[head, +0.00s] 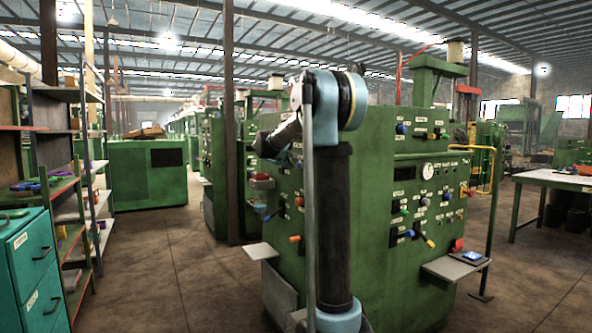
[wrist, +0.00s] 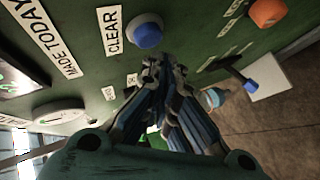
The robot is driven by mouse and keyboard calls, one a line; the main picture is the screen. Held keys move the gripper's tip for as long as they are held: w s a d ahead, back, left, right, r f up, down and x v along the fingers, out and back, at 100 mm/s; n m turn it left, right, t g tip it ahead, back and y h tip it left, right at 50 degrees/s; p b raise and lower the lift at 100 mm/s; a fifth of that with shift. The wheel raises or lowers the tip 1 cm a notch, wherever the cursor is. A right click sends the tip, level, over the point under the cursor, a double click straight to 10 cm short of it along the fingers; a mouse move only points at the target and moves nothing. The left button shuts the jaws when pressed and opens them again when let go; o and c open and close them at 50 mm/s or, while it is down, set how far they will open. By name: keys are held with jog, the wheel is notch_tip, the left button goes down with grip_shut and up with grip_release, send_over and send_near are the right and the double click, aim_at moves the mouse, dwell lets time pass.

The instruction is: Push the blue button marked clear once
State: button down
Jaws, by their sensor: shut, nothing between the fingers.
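The blue button (wrist: 148,31) shows in the wrist view at the top middle, on the green panel. A white label reading CLEAR (wrist: 111,30) is beside it on the left. My gripper (wrist: 163,66) is shut and empty. In the head view my arm reaches toward the left face of the green machine (head: 376,150), and I cannot make out the CLEAR button there.
A MADE TODAY label (wrist: 53,38) and a round dial (wrist: 60,110) are left of the button. An orange knob (wrist: 268,13) and a blue-tipped lever (wrist: 250,85) are to the right. A shelf (head: 90,96) stands far left, with open floor between it and the machine.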

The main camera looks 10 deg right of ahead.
jog(key=shift+d, duration=0.1)
jog(key=shift+w+d+r, duration=0.1)
jog(key=shift+d, duration=0.15)
jog(key=shift+w+d, duration=0.1)
jog(key=shift+d, duration=0.25)
dwell(0.7)
jog(key=shift+a, duration=0.2)
jog(key=shift+s+a, duration=0.25)
jog(key=shift+a, duration=0.3)
jog(key=shift+a, duration=0.1)
jog(key=a, duration=0.1)
jog(key=s+a, duration=0.1)
jog(key=a, duration=0.2)
jog(key=shift+s+a, duration=0.25)
dwell(0.4)
dwell(0.4)
